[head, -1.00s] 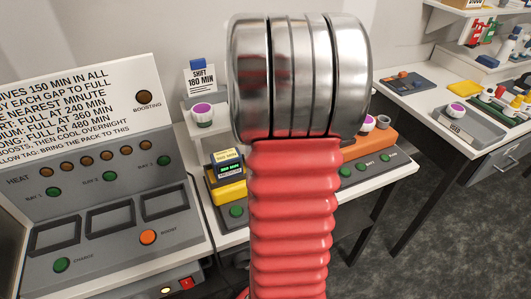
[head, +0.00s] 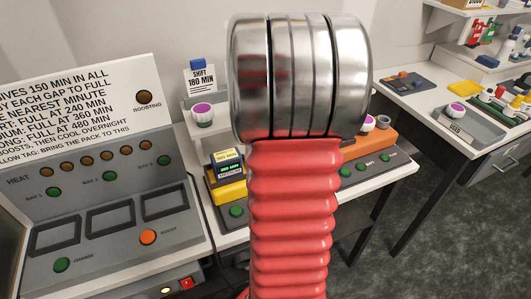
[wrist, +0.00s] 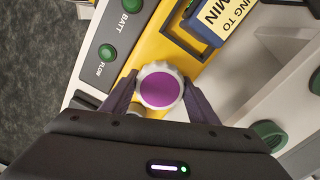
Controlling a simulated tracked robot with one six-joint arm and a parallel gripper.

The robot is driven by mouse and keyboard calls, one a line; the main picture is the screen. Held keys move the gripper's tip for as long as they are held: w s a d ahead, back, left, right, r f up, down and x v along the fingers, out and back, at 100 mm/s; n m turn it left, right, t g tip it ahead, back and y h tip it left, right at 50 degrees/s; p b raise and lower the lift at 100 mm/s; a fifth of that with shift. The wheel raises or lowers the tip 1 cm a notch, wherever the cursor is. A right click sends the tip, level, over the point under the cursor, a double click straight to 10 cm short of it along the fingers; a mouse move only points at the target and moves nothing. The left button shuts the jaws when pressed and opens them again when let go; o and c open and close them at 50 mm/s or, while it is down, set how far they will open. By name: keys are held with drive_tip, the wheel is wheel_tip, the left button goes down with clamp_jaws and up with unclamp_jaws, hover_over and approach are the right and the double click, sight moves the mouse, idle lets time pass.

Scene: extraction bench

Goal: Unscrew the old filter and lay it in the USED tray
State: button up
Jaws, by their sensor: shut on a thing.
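In the wrist view a round white filter with a purple top (wrist: 160,86) sits between the two dark fingers of my gripper (wrist: 160,92), which is shut on it from both sides. It is over the yellow unit (wrist: 148,52); I cannot tell whether it is still seated there. In the head view my arm hides the gripper and this filter; part of the yellow unit (head: 230,191) shows left of my arm. A grey tray (head: 455,127) with a front label, apparently USED, stands on the right bench with a purple-topped filter (head: 456,110) in it.
Another purple-topped filter (head: 202,113) stands on a small shelf behind the yellow unit. An orange unit (head: 376,145) with a purple-topped part (head: 368,123) is right of my arm. A charger panel (head: 110,215) fills the left. Open floor lies between the benches.

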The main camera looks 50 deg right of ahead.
drive_tip(key=n, duration=0.6)
drive_tip(key=shift+w+d+r+n, duration=0.15)
drive_tip(key=shift+d+r+n, duration=0.05)
drive_tip(key=shift+n, duration=0.2)
drive_tip(key=n, duration=0.7)
drive_tip(key=shift+w, duration=0.1)
drive_tip(key=shift+a, duration=0.1)
drive_tip(key=o, duration=1.2)
drive_tip(key=shift+f, duration=0.15)
